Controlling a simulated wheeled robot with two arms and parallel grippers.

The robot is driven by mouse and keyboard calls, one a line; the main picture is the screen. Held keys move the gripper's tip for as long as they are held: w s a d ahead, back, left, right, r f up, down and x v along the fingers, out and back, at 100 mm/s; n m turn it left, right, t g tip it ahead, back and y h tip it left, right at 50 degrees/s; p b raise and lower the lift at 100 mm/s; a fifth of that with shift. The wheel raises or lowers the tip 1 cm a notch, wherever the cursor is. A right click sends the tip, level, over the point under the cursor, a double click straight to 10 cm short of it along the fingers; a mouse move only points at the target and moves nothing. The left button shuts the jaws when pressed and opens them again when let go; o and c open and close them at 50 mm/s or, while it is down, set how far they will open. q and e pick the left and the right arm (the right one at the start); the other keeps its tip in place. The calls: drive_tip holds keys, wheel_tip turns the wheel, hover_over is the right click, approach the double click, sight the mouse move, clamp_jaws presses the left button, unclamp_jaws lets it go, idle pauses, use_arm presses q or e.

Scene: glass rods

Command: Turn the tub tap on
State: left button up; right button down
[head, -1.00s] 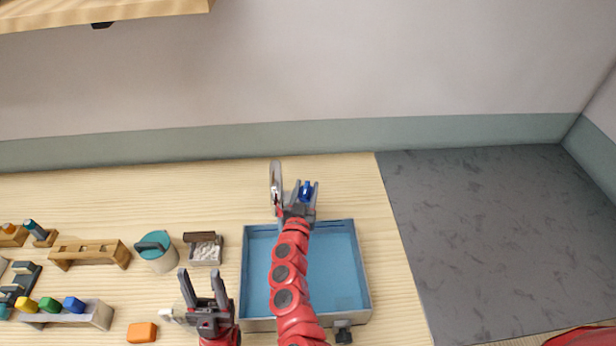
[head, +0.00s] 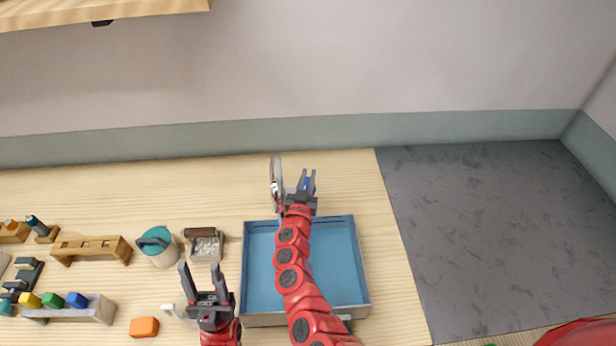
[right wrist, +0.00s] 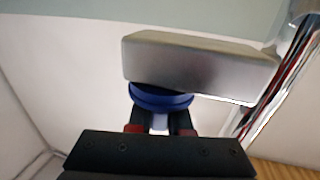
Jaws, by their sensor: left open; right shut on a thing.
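The tub (head: 305,270) is a shallow blue-lined tray with pale walls, in the middle of the table. Its shiny curved tap spout (head: 276,176) stands at the tub's back edge, left of my right gripper (head: 307,178). That gripper is shut on the blue tap handle (head: 309,186), mostly hidden by the fingers. The right wrist view shows the handle's round blue part (right wrist: 160,97) between the fingers, with a grey metal block (right wrist: 195,65) above it and chrome (right wrist: 285,85) at the right. My left gripper (head: 202,268) is open and empty, left of the tub.
Left of the tub are a grey-white box (head: 204,245), a teal-lidded pot (head: 157,247), a wooden rack (head: 91,248), a rack with coloured blocks (head: 75,310) and an orange block (head: 144,327). Bare table lies behind the tub.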

drive_tip(key=shift+y, duration=0.3)
drive_tip(key=shift+r+n+y, duration=0.1)
drive_tip(key=shift+n+y, duration=0.2)
drive_tip(key=shift+n, duration=0.1)
drive_tip(key=shift+a+f+n+y+b, duration=0.15)
drive_tip(key=shift+n+y+b, duration=0.25)
drive_tip(key=shift+y+b, duration=0.2)
drive_tip(key=shift+a+f+n+y+b, duration=0.1)
drive_tip(key=shift+n+y+b, duration=0.3)
drive_tip(key=shift+y+b, duration=0.15)
drive_tip(key=shift+a+r+n+y, duration=0.1)
drive_tip(key=shift+r+n+y, duration=0.15)
drive_tip(key=shift+y, duration=0.3)
drive_tip(key=c, duration=0.8)
unclamp_jaws()
drive_tip(key=shift+c, duration=0.2)
drive_tip(key=shift+f, duration=0.1)
